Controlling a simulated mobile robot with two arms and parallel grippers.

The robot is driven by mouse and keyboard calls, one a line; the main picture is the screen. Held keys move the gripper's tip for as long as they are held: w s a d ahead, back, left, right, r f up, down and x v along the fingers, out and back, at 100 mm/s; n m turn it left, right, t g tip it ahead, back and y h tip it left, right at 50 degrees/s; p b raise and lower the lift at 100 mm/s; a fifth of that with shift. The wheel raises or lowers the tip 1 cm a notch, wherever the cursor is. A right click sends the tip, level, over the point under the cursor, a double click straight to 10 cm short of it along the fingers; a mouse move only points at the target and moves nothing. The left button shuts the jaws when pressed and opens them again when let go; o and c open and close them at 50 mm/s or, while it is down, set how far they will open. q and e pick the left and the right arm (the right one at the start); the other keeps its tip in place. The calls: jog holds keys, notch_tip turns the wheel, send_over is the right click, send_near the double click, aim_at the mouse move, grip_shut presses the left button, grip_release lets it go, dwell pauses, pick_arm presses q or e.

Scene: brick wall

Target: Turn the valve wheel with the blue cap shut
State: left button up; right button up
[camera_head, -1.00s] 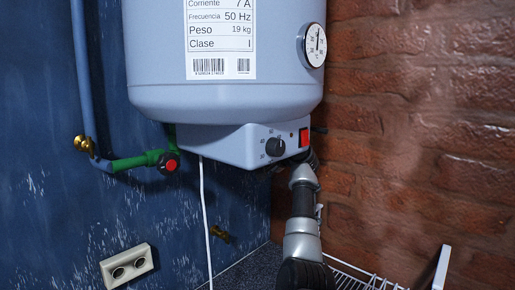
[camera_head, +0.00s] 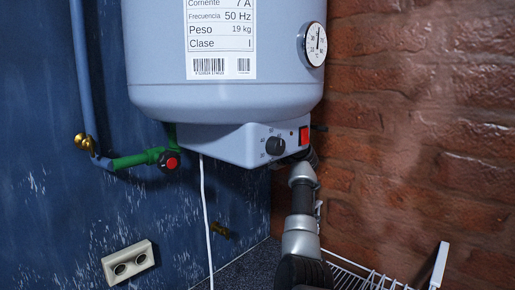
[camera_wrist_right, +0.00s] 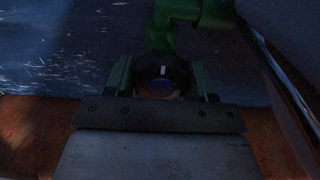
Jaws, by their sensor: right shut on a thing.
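My right gripper (camera_wrist_right: 162,78) is shut on this wheel, one finger on each side. In the head view, my right arm reaches up under the grey water heater (camera_head: 225,95), which hides the gripper and the blue-capped wheel. Another valve wheel, with a red cap (camera_head: 172,163), sits on a green pipe left of the heater, apart from my arm. My left gripper is not in view.
A brick wall (camera_head: 420,120) stands close on the right. A white wire rack (camera_head: 360,277) is at the lower right. A white cable (camera_head: 206,220) hangs below the heater.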

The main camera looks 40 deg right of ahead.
jog(key=o, duration=0.9)
jog(key=shift+d, duration=0.15)
jog(key=shift+s+f+b, duration=0.15)
jog(key=shift+s+b, duration=0.25)
jog(key=shift+s, duration=0.15)
jog(key=s+b, duration=0.1)
jog(key=s, duration=0.2)
jog(key=s+b, duration=0.1)
jog(key=s, duration=0.2)
jog(key=s+d+b, duration=0.1)
jog(key=s+b, duration=0.1)
jog(key=s, duration=0.1)
jog(key=shift+s, duration=0.4)
